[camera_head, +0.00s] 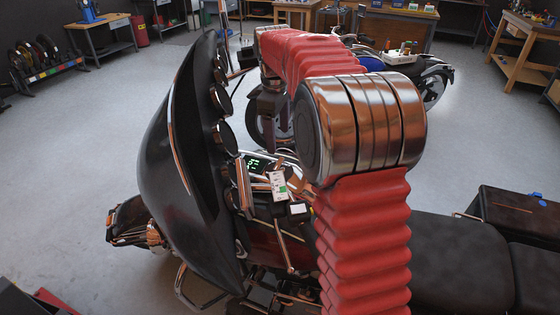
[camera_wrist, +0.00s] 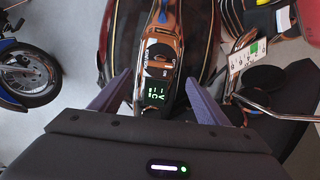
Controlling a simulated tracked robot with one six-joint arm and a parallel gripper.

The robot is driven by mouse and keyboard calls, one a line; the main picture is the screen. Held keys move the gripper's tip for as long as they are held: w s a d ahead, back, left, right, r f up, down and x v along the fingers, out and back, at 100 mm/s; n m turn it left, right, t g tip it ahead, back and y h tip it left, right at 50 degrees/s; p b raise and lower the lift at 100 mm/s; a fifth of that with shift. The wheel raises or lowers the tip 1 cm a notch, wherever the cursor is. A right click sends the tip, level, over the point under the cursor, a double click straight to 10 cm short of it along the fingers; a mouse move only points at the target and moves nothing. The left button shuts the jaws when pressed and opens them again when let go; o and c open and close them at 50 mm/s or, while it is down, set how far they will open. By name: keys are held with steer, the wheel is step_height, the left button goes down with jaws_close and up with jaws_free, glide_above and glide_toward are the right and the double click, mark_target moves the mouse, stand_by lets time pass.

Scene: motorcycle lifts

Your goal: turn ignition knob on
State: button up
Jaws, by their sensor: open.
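In the wrist view, the motorcycle's copper and black console (camera_wrist: 176,100) runs up the middle. A dark round control on it, which looks like the ignition knob (camera_wrist: 160,55), lies just beyond my fingertips. A lit green display (camera_wrist: 156,94) sits nearer, between my fingers. My gripper (camera_wrist: 158,78) is open, its two purple-grey fingers spread to either side of the console, with nothing held. I cannot read the knob's setting.
The black fairing (camera_head: 185,190) rises left of my arm. A white tag (camera_head: 278,185) hangs near the display and also shows in the wrist view (camera_wrist: 249,55). A dark seat (camera_head: 455,260) lies at right. A blue motorcycle (camera_head: 425,75) stands behind; open floor (camera_head: 85,150) is at left.

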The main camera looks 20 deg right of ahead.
mark_target(280, 163)
steer(key=f, duration=1.1)
steer(key=shift+w+d, duration=0.4)
steer(key=shift+c, duration=0.5)
steer(key=c, duration=0.9)
